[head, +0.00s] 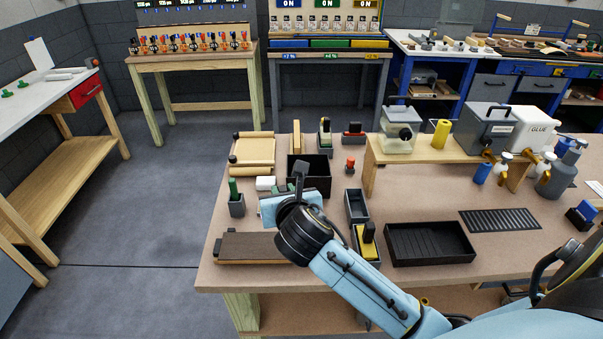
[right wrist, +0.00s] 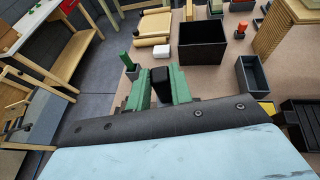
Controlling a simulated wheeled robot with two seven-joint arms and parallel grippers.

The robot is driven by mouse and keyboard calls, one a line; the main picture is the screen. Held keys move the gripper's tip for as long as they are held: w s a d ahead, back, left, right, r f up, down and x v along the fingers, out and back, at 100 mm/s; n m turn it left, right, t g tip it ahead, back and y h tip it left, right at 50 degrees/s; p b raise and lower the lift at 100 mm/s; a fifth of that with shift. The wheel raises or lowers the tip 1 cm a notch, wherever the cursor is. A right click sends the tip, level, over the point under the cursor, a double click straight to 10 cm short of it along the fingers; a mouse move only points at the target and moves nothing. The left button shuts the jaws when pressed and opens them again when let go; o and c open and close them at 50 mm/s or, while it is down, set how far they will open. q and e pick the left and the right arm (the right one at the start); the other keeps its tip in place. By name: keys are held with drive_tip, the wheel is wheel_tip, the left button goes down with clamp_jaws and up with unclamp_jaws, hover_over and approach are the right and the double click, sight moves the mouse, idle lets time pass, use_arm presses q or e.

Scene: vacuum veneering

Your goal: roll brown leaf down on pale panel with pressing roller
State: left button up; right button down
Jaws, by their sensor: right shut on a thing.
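The brown leaf (head: 250,246) lies on the pale panel (head: 240,262) near the table's front left edge; my right gripper and wrist hide its right end. My right gripper (head: 297,180) is above the table, just behind the leaf and in front of the black bin. In the right wrist view its green fingers (right wrist: 162,88) are shut on a black block-shaped handle (right wrist: 160,80), which looks like the pressing roller's grip. The roller's drum is hidden, so I cannot tell whether it touches anything. My left gripper is not in view.
A black bin (head: 318,183) stands behind the gripper; a cup with a green-handled tool (head: 236,205) is to the left. A grey holder (head: 356,207), a yellow-and-black tool (head: 368,240) and a black tray (head: 430,254) are to the right. A wooden shelf (head: 450,157) stands behind.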

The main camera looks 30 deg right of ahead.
use_arm(q)
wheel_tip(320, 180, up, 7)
drive_tip(key=p, duration=0.6)
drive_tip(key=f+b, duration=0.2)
drive_tip(key=b, duration=0.1)
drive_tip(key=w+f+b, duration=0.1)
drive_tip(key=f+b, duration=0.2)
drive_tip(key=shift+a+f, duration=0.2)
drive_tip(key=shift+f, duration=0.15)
use_arm(e)
wheel_tip(320, 180, down, 8)
drive_tip(key=s+d+m+g+h, duration=0.1)
drive_tip(key=d+m+h, duration=0.1)
drive_tip(key=d, duration=0.1)
drive_tip(key=shift+s+r, duration=0.15)
drive_tip(key=shift+s, duration=0.2)
use_arm(q)
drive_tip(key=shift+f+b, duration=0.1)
drive_tip(key=shift+b, duration=0.2)
use_arm(e)
drive_tip(key=shift+f, duration=0.7)
drive_tip(key=shift+a, duration=0.1)
